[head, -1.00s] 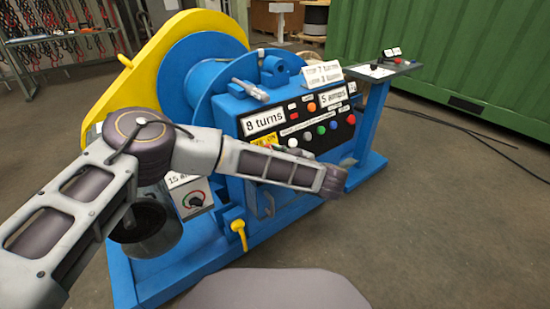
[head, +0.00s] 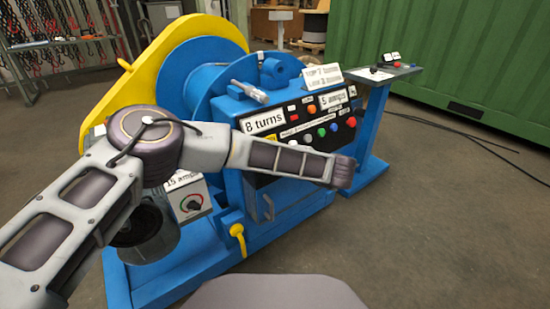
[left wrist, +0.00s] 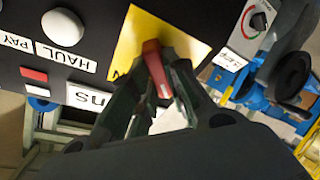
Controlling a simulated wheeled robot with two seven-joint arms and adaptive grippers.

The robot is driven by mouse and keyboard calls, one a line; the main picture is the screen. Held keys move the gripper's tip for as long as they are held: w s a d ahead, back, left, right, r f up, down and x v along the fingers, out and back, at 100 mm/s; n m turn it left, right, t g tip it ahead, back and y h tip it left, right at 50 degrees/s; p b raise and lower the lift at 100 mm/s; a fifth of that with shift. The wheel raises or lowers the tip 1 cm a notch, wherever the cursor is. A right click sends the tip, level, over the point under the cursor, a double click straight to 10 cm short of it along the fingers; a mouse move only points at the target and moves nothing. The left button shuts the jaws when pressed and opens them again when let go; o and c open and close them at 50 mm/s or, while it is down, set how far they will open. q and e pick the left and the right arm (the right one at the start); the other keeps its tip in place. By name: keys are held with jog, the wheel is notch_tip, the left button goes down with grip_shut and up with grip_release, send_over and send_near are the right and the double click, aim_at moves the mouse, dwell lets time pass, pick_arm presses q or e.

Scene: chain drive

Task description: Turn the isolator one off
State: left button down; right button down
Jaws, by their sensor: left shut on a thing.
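The isolator switch is a red lever (left wrist: 154,66) on a yellow plate (left wrist: 188,37) in the left wrist view. It is set in the black panel face. My left gripper (left wrist: 158,92) is shut on the red lever, with a dark finger on either side of it. In the head view my left forearm crosses in front of the panel and hides the gripper and the lever. Only a small part of the yellow plate (head: 270,138) shows above the arm. My right gripper is not in view.
The black control panel (head: 351,133) carries several coloured buttons above my arm. A grey box with a dial (head: 190,203) and a yellow handle (head: 238,236) are low on the blue machine. A blue stand (head: 370,125) is at right.

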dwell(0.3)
pick_arm(q)
jog(key=c, duration=1.4)
grip_release()
jog(key=shift+v, duration=6)
jog(key=shift+d, duration=0.1)
